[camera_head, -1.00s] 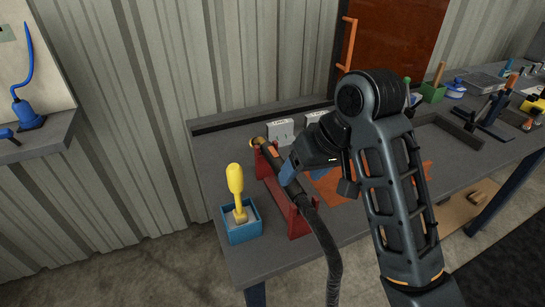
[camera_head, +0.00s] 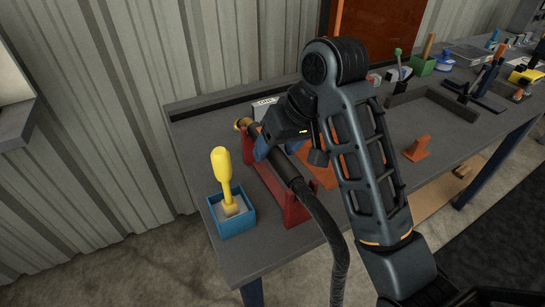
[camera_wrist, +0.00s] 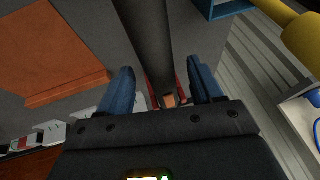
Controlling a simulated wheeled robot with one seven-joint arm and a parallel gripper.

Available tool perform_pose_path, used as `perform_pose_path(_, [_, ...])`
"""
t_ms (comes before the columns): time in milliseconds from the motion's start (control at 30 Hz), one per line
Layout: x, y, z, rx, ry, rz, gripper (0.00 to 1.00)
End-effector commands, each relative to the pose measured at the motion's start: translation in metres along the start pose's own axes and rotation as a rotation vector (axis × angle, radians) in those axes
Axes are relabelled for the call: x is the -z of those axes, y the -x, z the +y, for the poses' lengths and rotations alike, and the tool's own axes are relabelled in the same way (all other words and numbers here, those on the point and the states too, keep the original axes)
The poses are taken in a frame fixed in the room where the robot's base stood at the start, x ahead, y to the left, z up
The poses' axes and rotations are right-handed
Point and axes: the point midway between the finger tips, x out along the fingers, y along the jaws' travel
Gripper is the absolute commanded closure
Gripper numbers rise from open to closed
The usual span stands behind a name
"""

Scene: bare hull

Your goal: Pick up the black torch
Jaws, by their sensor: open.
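The black torch (camera_head: 286,172) lies tilted across a red stand (camera_head: 291,208) on the grey bench. Its brass tip points to the back left, and its thick black cable (camera_head: 335,248) hangs over the front edge. My gripper (camera_head: 262,149) is over the torch's upper part, covering some of it. In the wrist view, my gripper's blue fingers (camera_wrist: 161,70) are open, one on each side of the black torch body (camera_wrist: 150,35). Gaps show between the fingers and the torch. The red stand (camera_wrist: 181,90) shows partly behind the torch.
A blue box (camera_head: 232,220) with a yellow-handled tool (camera_head: 222,170) stands close left of the stand. A white box (camera_head: 264,106) is behind the torch. An orange mat (camera_head: 322,172) lies to the right, with an orange block (camera_head: 417,149) farther right. Corrugated wall (camera_head: 150,90) rises behind.

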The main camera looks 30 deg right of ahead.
Motion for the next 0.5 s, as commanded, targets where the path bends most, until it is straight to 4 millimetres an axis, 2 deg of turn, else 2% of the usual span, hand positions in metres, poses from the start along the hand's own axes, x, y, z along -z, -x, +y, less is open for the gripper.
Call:
perform_pose_path(33, [-0.002,-0.011,0.000,0.000,0.002,0.000,0.35])
perform_pose_path(300, [0.000,-0.038,0.000,0.001,0.001,-0.002,0.35])
perform_pose_path(500, [0.000,-0.041,-0.001,0.001,0.001,0.000,0.35])
